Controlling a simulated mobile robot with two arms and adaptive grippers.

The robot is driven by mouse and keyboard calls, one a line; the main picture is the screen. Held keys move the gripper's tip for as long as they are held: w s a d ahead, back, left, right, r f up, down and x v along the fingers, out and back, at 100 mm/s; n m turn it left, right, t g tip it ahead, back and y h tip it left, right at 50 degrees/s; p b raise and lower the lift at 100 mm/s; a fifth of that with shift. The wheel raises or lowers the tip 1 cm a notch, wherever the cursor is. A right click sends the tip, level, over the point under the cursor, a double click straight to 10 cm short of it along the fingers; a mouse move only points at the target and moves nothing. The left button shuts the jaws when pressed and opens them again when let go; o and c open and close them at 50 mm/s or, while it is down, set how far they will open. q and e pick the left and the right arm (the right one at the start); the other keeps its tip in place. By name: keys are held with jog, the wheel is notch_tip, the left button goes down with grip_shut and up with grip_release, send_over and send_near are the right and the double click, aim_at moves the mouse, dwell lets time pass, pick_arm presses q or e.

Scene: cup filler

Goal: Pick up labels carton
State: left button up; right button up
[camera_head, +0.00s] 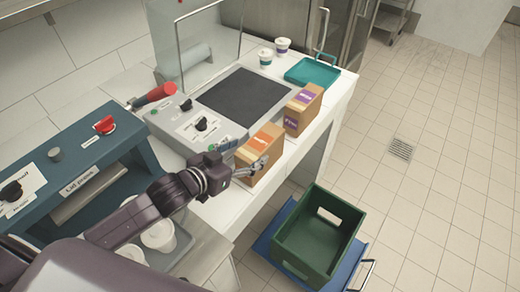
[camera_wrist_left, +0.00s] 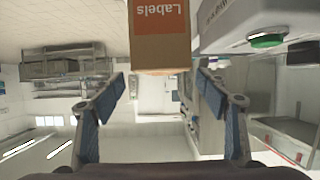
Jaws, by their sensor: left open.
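The labels carton is a brown box with an orange label (camera_head: 263,143); it stands on the white counter's front edge. In the left wrist view the same carton (camera_wrist_left: 160,54) appears upside down at the top, its orange face reading "Labels". My left gripper (camera_head: 258,165) is open at the near side of the carton and overlaps its lower part in the head view. In the wrist view the two blue-padded fingers (camera_wrist_left: 162,84) are spread apart, with the carton ahead of the gap. Contact cannot be told. My right gripper is not in view.
A purple-labelled carton (camera_head: 303,111) stands just behind. A teal tray (camera_head: 313,72) and two cups lie at the counter's far end. A machine with a dark top (camera_head: 243,95) sits to the left. A green crate (camera_head: 319,238) stands on a blue cart below right.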

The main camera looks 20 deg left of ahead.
aim_at(253, 152)
pick_arm(q)
jog(key=shift+f+b, duration=0.3)
jog(key=shift+f, duration=0.15)
jog(key=shift+d+f+b, duration=0.1)
jog(key=shift+f+b, duration=0.35)
jog(key=shift+p+x, duration=0.6)
jog(key=shift+x, duration=1.15)
jog(key=x, duration=0.1)
jog(key=p+x, duration=0.1)
jog(key=x, duration=0.1)
jog(key=shift+w+a, duration=0.15)
jog(key=shift+a, duration=0.1)
jog(key=shift+w+d+f, duration=0.2)
jog(key=shift+w+f, duration=0.1)
jog(key=shift+w, duration=0.15)
jog(key=shift+c, duration=0.3)
jog(key=shift+r, duration=0.1)
jog(key=c, duration=1.5)
jog(key=shift+o, duration=0.2)
